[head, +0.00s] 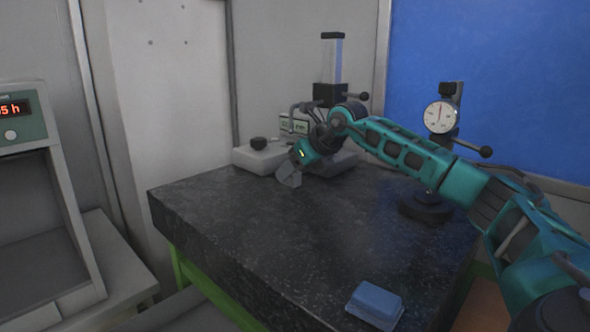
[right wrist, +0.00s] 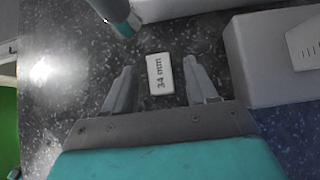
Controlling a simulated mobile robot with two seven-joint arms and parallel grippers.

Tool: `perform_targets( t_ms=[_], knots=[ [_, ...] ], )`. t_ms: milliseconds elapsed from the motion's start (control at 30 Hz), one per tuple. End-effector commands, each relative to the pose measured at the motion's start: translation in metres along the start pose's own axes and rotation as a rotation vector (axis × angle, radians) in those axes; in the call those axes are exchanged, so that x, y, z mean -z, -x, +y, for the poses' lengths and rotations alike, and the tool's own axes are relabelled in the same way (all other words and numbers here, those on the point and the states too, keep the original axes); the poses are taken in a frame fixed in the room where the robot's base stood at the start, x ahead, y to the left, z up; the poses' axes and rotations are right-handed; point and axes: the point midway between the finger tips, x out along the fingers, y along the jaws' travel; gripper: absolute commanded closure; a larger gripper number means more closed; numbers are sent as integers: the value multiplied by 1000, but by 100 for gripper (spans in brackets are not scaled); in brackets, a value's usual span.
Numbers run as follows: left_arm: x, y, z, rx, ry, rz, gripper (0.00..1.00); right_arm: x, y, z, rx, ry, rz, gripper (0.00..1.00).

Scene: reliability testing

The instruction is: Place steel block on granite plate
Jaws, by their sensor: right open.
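A small pale block labelled "34 mm" (right wrist: 160,74), which looks like the steel block, shows in the right wrist view against the dark speckled granite plate (head: 240,225). My right gripper (right wrist: 159,72) is open, with one finger on each side of the block and a narrow gap visible at both sides. In the head view my right gripper (head: 290,178) is low over the plate's back part, pointing down. The block cannot be made out there. I cannot tell whether the block touches the plate. My left gripper is not in view.
A dial gauge on a stand (head: 440,118) stands at the plate's right side. A grey device with a black knob (head: 260,155) and a clear column (head: 332,62) stand at the back. A blue box (head: 375,304) lies at the front right. The plate's middle is clear.

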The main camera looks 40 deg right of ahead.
Motion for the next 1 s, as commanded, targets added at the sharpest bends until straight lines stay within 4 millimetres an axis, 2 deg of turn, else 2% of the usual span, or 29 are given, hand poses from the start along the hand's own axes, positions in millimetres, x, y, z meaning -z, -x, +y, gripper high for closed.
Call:
perform_targets(
  t_ms=[167, 400, 600, 767, 1000],
  knots=[
    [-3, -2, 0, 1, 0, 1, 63, 0, 23, -1, 3, 2, -2, 43],
    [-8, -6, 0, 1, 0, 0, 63, 0, 75, -1, 3, 2, -2, 43],
    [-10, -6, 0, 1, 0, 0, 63, 0, 108, 0, 1, 0, -2, 43],
    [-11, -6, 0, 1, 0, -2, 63, 0, 120, 0, 0, 1, -1, 43],
    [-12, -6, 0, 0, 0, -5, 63, -1, 121, 0, -1, 0, 0, 43]
  ],
)
